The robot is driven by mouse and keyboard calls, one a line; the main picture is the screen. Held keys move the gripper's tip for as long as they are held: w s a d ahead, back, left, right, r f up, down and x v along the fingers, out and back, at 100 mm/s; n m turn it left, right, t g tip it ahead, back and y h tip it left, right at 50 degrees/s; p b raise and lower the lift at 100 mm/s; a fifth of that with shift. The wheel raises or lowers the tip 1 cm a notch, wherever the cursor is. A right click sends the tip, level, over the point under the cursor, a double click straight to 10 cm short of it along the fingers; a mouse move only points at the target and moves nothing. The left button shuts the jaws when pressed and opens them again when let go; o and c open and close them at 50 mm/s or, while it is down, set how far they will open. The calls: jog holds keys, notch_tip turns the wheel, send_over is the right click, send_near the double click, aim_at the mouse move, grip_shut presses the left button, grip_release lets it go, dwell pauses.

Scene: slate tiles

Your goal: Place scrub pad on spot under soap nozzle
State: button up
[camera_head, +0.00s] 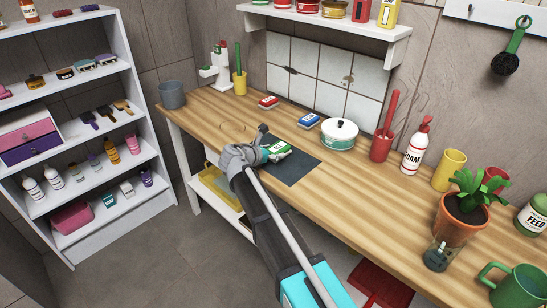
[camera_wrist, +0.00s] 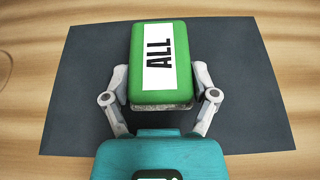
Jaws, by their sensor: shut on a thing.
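A green scrub pad (camera_head: 279,150) with a white label is in my gripper (camera_head: 265,152), over the dark mat on the wooden counter. In the wrist view the green pad (camera_wrist: 160,60) reads "ALL", with a finger against each long side of its near end. I cannot tell whether the pad touches the mat. A white soap dispenser (camera_head: 212,72) stands at the counter's far left end, well apart from the gripper. Its nozzle is too small to make out clearly. A faint ring mark (camera_head: 232,127) shows on the counter in front of it.
The dark mat (camera_head: 296,170) lies under the gripper. A red pad (camera_head: 268,102), a blue pad (camera_head: 309,120) and a white-green pot (camera_head: 339,137) stand behind. The counter's left part is mostly clear.

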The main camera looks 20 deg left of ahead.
jog(key=shift+f, duration=0.3)
jog(key=o, duration=1)
jog(key=shift+r, duration=0.15)
jog(key=shift+r, duration=0.1)
jog(key=p+v, duration=0.4)
jog(key=v, duration=0.8)
jog(key=shift+p, duration=0.3)
jog(key=shift+d, duration=0.1)
